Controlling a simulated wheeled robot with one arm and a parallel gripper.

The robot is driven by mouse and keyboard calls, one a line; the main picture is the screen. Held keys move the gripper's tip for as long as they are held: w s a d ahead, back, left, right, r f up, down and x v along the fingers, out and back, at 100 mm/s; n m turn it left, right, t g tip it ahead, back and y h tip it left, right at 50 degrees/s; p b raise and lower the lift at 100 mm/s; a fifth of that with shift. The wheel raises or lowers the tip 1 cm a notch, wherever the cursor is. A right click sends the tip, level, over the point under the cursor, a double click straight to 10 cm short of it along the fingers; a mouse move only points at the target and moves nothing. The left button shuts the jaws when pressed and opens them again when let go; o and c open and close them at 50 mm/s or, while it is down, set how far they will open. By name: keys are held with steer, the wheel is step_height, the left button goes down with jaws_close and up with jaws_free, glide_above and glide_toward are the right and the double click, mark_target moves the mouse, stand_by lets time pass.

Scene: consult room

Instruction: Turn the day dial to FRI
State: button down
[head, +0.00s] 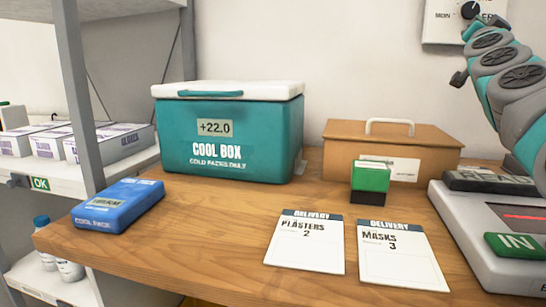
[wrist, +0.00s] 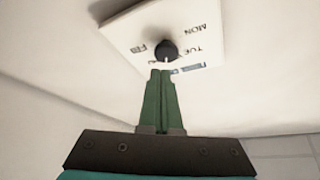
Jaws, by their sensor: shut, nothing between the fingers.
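The day dial is a black knob (wrist: 166,49) on a white wall panel (wrist: 128,33) in the wrist view. The panel appears turned there, with MON, TUE and FRI readable around the knob and other lettering partly covered. A small pale mark shows on the knob's lower side; I cannot tell for certain which day it points to. My gripper (wrist: 161,73) has its green fingers together and empty, with tips just below the knob; contact is unclear. In the head view the knob (head: 469,10) and panel (head: 435,29) are at the top right, partly behind my arm.
A teal cool box (head: 230,135), a brown case (head: 345,143) and a green-topped block (head: 371,178) stand on the wooden table (head: 205,225). A blue cold pack (head: 118,204) lies left, two delivery cards in front. A grey device (head: 470,225) sits right, below my arm.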

mark_target(469, 11)
steer(key=shift+w+d+f+p, duration=0.1)
steer(key=shift+w+d+p, duration=0.2)
steer(key=shift+w, duration=0.85)
steer(key=shift+w+d+p, duration=0.15)
steer(key=shift+w+d, duration=0.25)
steer(key=shift+w, duration=0.7)
steer(key=shift+w+d+f+p, duration=0.1)
steer(key=shift+w+d+p, duration=0.2)
steer(key=shift+w, duration=0.85)
steer(key=shift+d+r, duration=0.1)
steer(key=shift+r, duration=0.25)
steer(key=shift+a, duration=0.2)
steer(key=shift+w+a+r, duration=0.1)
steer(key=shift+a+r, duration=0.1)
steer(key=shift+a, duration=0.2)
steer(key=shift+w+a+r, duration=0.15)
steer(key=shift+a+r, duration=0.15)
steer(key=shift+a, duration=0.1)
steer(key=shift+a+r, duration=0.15)
